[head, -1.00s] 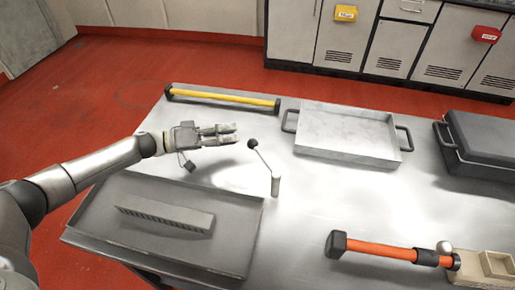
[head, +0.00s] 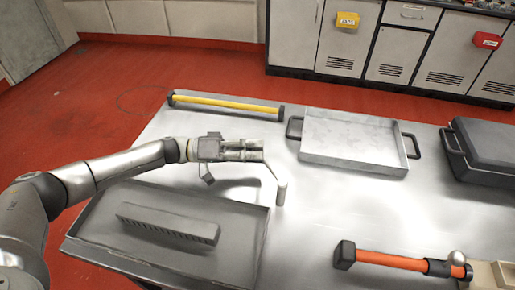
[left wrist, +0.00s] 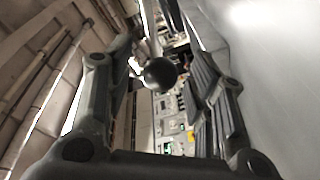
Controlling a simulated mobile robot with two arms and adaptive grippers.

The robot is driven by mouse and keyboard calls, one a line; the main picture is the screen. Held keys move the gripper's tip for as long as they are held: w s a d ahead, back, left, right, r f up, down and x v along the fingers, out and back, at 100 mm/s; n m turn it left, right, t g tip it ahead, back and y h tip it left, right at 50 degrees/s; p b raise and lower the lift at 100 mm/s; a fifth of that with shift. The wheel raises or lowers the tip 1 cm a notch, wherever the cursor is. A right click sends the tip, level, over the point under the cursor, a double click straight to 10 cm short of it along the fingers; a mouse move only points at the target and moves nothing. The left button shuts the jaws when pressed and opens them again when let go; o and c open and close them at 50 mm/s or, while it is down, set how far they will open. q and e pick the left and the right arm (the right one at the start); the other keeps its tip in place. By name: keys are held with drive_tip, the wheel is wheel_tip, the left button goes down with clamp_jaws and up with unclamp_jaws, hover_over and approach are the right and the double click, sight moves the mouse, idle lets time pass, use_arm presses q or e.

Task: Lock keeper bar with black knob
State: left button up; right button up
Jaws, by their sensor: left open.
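My left gripper (head: 252,150) comes in from the left over the metal table and is open around the knob end of a small metal lever. In the left wrist view the round black knob (left wrist: 160,73) shows between the two open fingers. I cannot tell whether a finger touches it. In the head view the knob is hidden by the gripper. My right gripper is not in view.
A yellow bar (head: 225,104) lies behind the gripper. A dark tray (head: 235,245) with a slotted grey block (head: 165,223) is front left.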

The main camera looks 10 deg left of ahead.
use_arm(q)
drive_tip(key=shift+w+d, duration=0.1)
drive_tip(key=shift+d, duration=0.45)
clamp_jaws()
